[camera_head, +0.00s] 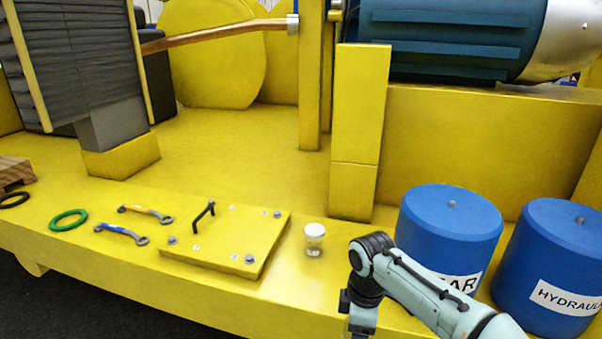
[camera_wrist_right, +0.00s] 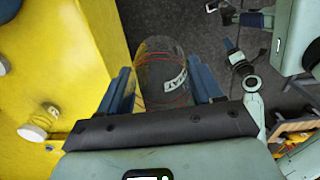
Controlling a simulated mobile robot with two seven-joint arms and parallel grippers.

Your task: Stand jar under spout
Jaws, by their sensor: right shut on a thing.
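In the right wrist view my right gripper (camera_wrist_right: 166,90) is shut around a clear jar (camera_wrist_right: 160,70) with red lines and a white label. The jar is held over the dark floor, beside the yellow deck's edge. The label's print is only partly readable. In the head view the right arm's wrist (camera_head: 372,275) is low right of centre, and its fingers and the held jar are cut off below. A small white-lidded jar (camera_head: 314,238) stands on the deck. It also shows in the right wrist view (camera_wrist_right: 38,122). I cannot make out a spout. My left gripper is not in view.
On the yellow deck (camera_head: 235,155) lie a bolted plate with a black handle (camera_head: 230,238), two wrenches (camera_head: 122,234) and a green ring (camera_head: 69,219). Blue drums (camera_head: 450,222) stand at right. A yellow post (camera_head: 358,130) rises behind the small jar.

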